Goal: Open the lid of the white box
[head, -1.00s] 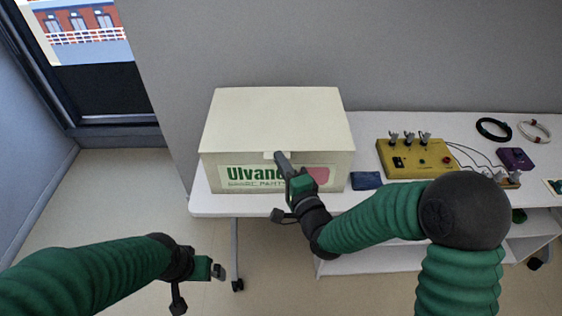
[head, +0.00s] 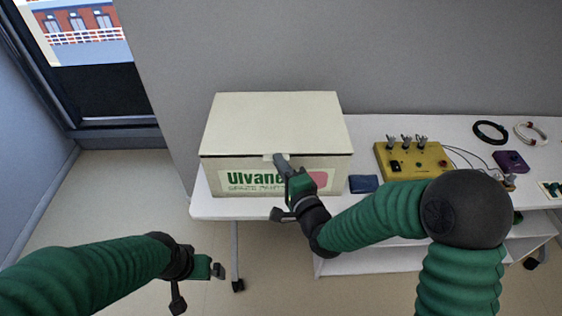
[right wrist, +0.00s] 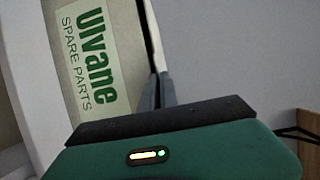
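The white box (head: 215,180) stands on the table with its green-lettered label facing me. Its lid (head: 275,120) lies nearly flat on top, with a thin dark gap under its front edge. My right gripper (head: 280,160) is at the middle of the lid's front edge, at a small tab. In the right wrist view, its two grey fingertips (right wrist: 159,92) are close together on the lid's edge beside the dark gap. They look shut on the lid, though the tab between them is mostly hidden. My left gripper (head: 218,271) hangs low, left of the table, away from the box.
A blue item (head: 363,184) lies right of the box. Beyond it are a yellow switch panel (head: 428,168) with wires, a purple box (head: 511,162) and two cable coils. A wall stands close behind the white table (head: 215,208).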

